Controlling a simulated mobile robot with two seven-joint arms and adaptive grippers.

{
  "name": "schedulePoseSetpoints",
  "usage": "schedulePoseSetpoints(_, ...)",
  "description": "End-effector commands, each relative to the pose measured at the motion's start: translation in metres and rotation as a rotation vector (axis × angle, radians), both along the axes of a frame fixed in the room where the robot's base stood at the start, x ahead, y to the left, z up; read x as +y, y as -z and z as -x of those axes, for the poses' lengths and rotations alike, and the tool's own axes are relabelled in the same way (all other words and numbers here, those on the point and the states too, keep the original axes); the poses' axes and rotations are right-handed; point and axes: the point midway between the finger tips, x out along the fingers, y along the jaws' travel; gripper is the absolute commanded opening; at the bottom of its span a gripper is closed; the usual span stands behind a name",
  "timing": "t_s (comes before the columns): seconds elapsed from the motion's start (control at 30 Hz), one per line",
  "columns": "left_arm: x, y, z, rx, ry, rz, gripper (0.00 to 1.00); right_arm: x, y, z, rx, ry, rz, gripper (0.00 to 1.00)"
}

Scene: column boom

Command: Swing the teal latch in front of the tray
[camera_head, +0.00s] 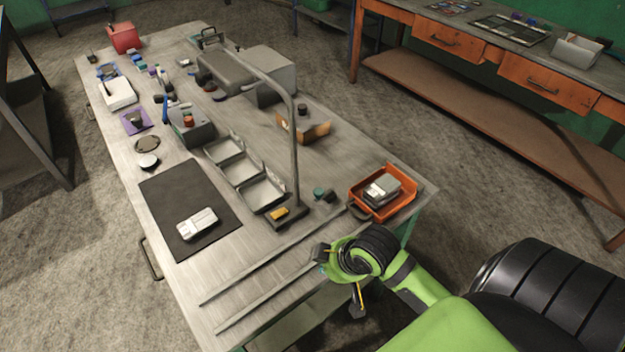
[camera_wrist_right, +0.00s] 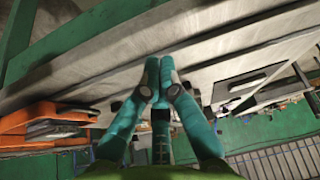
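A small teal round part (camera_head: 319,192), which looks like the latch, sits on the bench beside a dark block, just left of the orange tray (camera_head: 401,203). The tray stands at the bench's right corner with a grey and white device (camera_head: 382,188) in it. An orange tray also shows at the left of the right wrist view (camera_wrist_right: 40,112). My right gripper (camera_wrist_right: 160,68) has teal fingers with their tips together and nothing visible between them. In the head view my green right arm reaches the bench's near edge, apart from the teal part; its fingers are not clear there. My left gripper is out of view.
A curved lamp post (camera_head: 294,140) rises from a base left of the teal part. Two long rails (camera_head: 270,283) lie along the near end. A black mat (camera_head: 165,205) bears a white device (camera_head: 197,222). Grey bins (camera_head: 240,172) and clutter fill the middle and far bench.

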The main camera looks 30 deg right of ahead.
Motion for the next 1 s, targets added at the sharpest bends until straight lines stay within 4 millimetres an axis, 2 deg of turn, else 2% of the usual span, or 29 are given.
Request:
schedulePoseSetpoints(0.03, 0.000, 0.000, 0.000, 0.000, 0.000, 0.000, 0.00, -0.012, -0.007, -0.016, -0.027, -0.008, 0.001, 0.00)
schedulePoseSetpoints(0.17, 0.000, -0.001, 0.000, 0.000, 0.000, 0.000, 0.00, -0.040, -0.026, -0.054, -0.093, -0.013, -0.020, 0.00)
schedulePoseSetpoints(0.3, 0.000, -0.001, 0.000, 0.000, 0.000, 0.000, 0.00, -0.075, -0.057, -0.096, -0.176, -0.001, -0.049, 0.00)
schedulePoseSetpoints(0.43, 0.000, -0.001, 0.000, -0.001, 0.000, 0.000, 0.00, -0.103, -0.088, -0.127, -0.248, 0.019, -0.077, 0.00)
schedulePoseSetpoints(0.6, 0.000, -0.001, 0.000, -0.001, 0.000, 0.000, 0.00, -0.112, -0.102, -0.138, -0.278, 0.029, -0.096, 0.00)
schedulePoseSetpoints(1.0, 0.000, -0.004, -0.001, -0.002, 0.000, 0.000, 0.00, -0.110, -0.096, -0.143, -0.275, 0.032, -0.100, 0.00)
